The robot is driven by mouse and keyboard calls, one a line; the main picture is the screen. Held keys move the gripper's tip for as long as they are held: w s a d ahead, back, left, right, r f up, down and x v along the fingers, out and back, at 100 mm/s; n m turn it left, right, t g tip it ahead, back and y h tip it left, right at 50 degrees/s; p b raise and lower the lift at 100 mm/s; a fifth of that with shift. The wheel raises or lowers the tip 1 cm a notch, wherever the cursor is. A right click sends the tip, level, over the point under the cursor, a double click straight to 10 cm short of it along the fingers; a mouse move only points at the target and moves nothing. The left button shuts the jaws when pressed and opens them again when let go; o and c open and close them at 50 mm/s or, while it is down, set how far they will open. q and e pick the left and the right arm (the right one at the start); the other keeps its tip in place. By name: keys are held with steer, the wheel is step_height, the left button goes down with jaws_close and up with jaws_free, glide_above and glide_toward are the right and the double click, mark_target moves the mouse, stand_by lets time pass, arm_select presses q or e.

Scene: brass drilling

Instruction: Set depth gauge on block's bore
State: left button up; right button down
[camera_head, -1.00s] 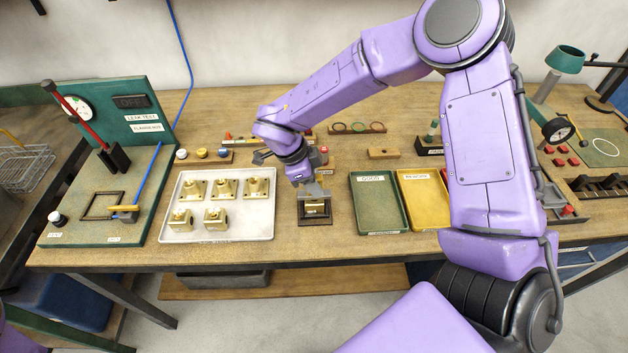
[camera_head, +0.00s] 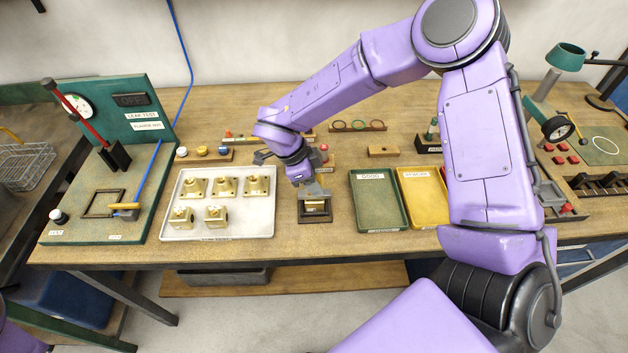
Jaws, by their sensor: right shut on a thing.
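A brass block (camera_head: 316,209) sits in a small dark square holder (camera_head: 315,219) at the front middle of the bench. My right gripper (camera_head: 314,192) points down directly over this block and is shut on the depth gauge. The gauge is small and mostly hidden by the gripper, so I cannot tell whether it touches the block. The bore is hidden too. My left gripper is not in view.
A white tray (camera_head: 263,228) left of the holder carries several brass blocks. A green tray (camera_head: 378,222) and a yellow tray (camera_head: 419,215) lie to the right. A green test stand (camera_head: 80,225) is at far left. My right arm spans the right side.

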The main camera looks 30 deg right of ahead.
steer(key=shift+c, duration=2)
jaws_free()
step_height(320, 180, up, 5)
steer(key=p, duration=0.5)
steer(key=shift+f, duration=0.1)
steer(key=shift+r, duration=1.1)
